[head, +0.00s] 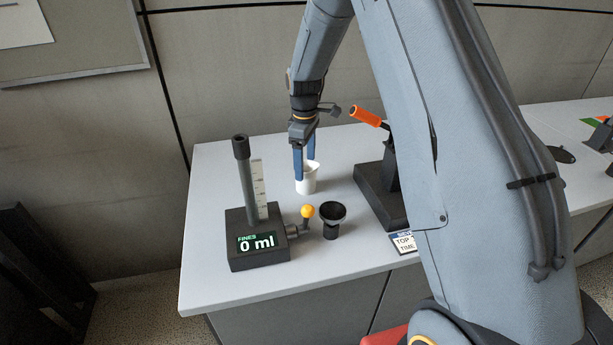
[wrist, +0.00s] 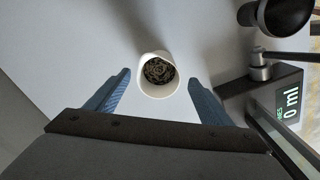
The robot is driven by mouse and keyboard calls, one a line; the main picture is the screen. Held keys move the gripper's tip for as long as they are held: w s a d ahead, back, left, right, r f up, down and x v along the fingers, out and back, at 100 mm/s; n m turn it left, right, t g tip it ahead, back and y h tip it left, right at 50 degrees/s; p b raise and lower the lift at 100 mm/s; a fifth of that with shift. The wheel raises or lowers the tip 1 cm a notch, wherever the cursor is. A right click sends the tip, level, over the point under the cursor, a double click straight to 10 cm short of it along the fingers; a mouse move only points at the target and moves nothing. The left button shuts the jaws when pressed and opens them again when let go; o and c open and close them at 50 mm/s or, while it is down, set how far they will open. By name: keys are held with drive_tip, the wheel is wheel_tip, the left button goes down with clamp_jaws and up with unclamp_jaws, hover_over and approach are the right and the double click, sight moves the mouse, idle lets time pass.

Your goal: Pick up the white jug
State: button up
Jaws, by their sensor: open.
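The white jug (head: 306,180) stands upright on the grey table, towards its back edge. In the wrist view the jug (wrist: 144,88) is seen from above, with dark, grainy material inside. My gripper (head: 305,168) points down at the jug from above, its blue fingers overlapping the jug's upper part in the head view. In the wrist view my gripper (wrist: 158,80) is open, one blue finger on each side of the jug, with a visible gap on both sides. Part of the jug is hidden behind the fingers in the head view.
A black measuring stand (head: 258,245) reading "FINES 0 ml" is at the front left. A small black funnel cup (head: 332,216) stands beside its yellow-knobbed valve (head: 307,212). A black device with an orange handle (head: 368,117) is to the right. Table (head: 218,165) is clear at the back left.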

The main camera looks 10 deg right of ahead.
sight(306, 187)
drive_tip(key=shift+w+d+f+p, duration=0.1)
drive_tip(key=shift+f+p, duration=0.35)
drive_tip(key=shift+f, duration=1)
drive_tip(key=c, duration=1.2)
